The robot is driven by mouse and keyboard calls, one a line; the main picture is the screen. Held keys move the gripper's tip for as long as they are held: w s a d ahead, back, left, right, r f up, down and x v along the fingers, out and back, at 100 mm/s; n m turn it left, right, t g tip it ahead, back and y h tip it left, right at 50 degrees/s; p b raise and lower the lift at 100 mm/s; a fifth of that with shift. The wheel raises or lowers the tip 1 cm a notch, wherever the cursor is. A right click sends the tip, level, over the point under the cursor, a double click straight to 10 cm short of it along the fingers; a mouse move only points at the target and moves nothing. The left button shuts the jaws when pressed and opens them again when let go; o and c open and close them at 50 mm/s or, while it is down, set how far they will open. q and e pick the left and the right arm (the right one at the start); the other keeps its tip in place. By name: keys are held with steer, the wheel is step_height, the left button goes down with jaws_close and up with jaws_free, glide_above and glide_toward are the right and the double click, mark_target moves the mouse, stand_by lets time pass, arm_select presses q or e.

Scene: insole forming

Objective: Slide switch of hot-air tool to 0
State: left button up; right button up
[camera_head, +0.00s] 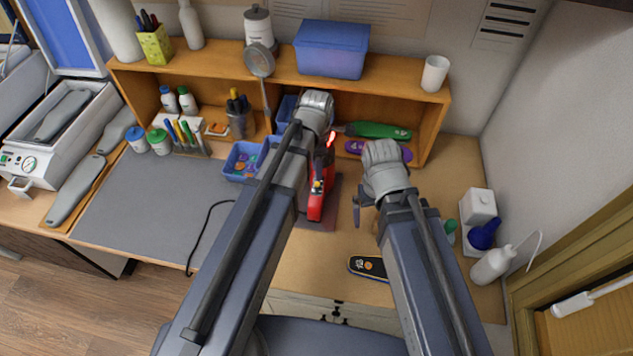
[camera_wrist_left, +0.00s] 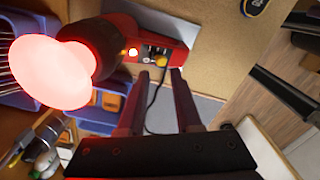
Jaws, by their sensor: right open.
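The red hot-air tool (camera_head: 317,203) stands on a dark mat, partly hidden behind my left arm. In the left wrist view the tool (camera_wrist_left: 172,31) shows its red body, a black barrel and a glowing end (camera_wrist_left: 45,72). A small yellow lit spot and a panel with small controls (camera_wrist_left: 154,53) are on its body; the switch's setting is too small to read. My left gripper (camera_wrist_left: 159,72) is open, its fingertips just short of the panel with nothing between them but a view of the black cable. My right gripper (camera_head: 364,208) is open and empty, right of the tool.
A wooden shelf (camera_head: 215,63) runs along the back. A blue bin (camera_head: 243,161) of small pieces stands left of the tool. A dark insole (camera_head: 368,267) lies near the front edge. The grey mat (camera_head: 150,205) at left is mostly clear; bottles stand at right.

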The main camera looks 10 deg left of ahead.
mark_target(317, 183)
arm_select(q)
step_height(317, 183, down, 6)
steer(key=b, duration=0.4)
steer(key=shift+r+b, duration=0.25)
steer(key=shift+b, duration=0.05)
steer(key=shift+s, duration=0.1)
jaws_close()
steer(key=shift+r, duration=0.1)
stand_by(0.8)
